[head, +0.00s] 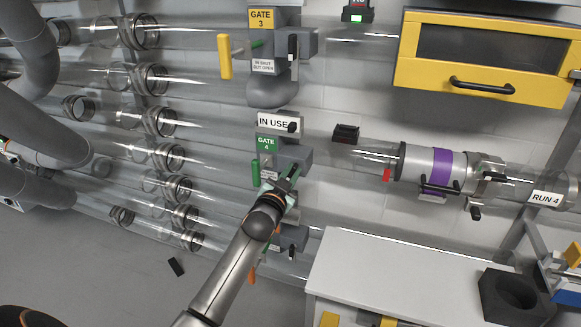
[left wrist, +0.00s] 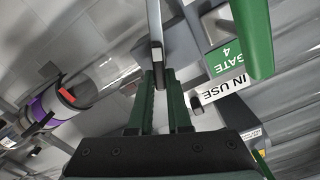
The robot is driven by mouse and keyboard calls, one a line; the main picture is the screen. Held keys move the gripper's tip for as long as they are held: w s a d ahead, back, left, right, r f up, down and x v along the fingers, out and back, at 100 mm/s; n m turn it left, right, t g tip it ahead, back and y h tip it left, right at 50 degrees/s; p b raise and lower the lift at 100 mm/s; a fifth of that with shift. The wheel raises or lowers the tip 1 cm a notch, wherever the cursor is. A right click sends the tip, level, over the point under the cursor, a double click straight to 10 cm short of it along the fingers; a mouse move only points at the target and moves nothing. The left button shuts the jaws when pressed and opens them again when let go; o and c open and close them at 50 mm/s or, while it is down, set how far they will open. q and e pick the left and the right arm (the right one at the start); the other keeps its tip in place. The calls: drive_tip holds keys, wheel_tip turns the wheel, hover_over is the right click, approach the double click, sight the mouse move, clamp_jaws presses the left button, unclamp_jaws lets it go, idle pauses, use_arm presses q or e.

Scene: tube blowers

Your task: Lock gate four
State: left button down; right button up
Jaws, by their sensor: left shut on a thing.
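Gate four has a green label (head: 268,144) and a grey housing (head: 297,156) on its clear tube. Its green handle (head: 255,173) hangs down at the left of the housing; in the left wrist view the handle (left wrist: 256,38) is at upper right, apart from my fingers. An "IN USE" sign (head: 272,122) sits just above the label. My left gripper (head: 291,178) is at the housing's lower right. In the left wrist view its green fingers (left wrist: 158,78) are shut on a thin grey metal bar (left wrist: 155,22). The bar's far end is unclear. My right gripper is out of view.
Gate three (head: 262,19), with a yellow handle (head: 224,56), is above. A canister with a purple band (head: 440,170) is in the tube to the right. A white cabinet top (head: 390,270) stands at lower right, bearing a black block (head: 487,293). Clear tubes run close around the gate.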

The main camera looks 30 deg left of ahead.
use_arm(q)
drive_tip(key=shift+d+m+p, duration=0.1)
drive_tip(key=shift+m+p, duration=0.25)
drive_tip(key=shift+m, duration=0.65)
drive_tip(key=shift+w+d+f+m+p, duration=0.1)
drive_tip(key=shift+f+m+p, duration=0.1)
drive_tip(key=shift+m, duration=1.65)
drive_tip(key=shift+s+d+f+m+p, duration=0.1)
drive_tip(key=shift+f+m+p, duration=0.1)
drive_tip(key=shift+m, duration=1.6)
drive_tip(key=shift+w+d+f+m+p, duration=0.1)
drive_tip(key=shift+f+m+p, duration=0.1)
drive_tip(key=shift+m, duration=1.65)
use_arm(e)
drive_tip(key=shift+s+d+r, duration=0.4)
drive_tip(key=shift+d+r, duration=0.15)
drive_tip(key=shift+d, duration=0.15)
use_arm(q)
drive_tip(key=c, duration=0.9)
unclamp_jaws()
drive_tip(key=shift+o, duration=0.2)
